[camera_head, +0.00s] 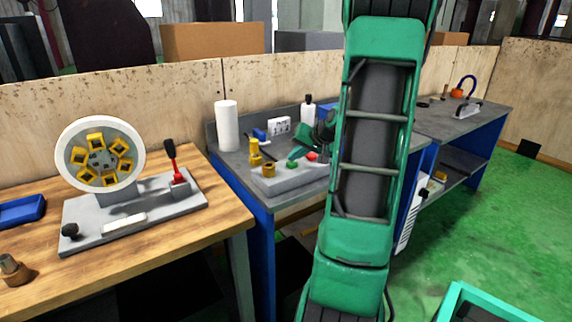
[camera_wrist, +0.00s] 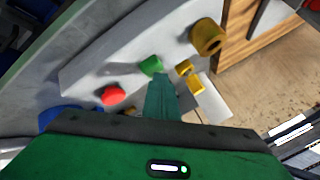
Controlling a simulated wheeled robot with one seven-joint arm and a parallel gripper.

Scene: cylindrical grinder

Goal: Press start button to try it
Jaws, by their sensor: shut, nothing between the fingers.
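The green button (camera_wrist: 151,65) and the red button (camera_wrist: 113,95) sit on the light grey base of a small machine. In the head view the green button (camera_head: 291,164) is at the front of the base and the red button (camera_head: 311,156) is to its right. My gripper (camera_wrist: 160,80) is shut and empty, its green fingers pointing at the base. The fingertips appear close beside the green button; I cannot tell whether they touch it. In the head view my gripper (camera_head: 296,154) is just above the buttons, partly hidden by my arm.
A white cylinder (camera_head: 227,125) stands at the back left of the grey bench. A wooden table (camera_head: 140,260) with a round-disc fixture (camera_head: 100,153) is at left. Green floor (camera_head: 500,210) is open at right.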

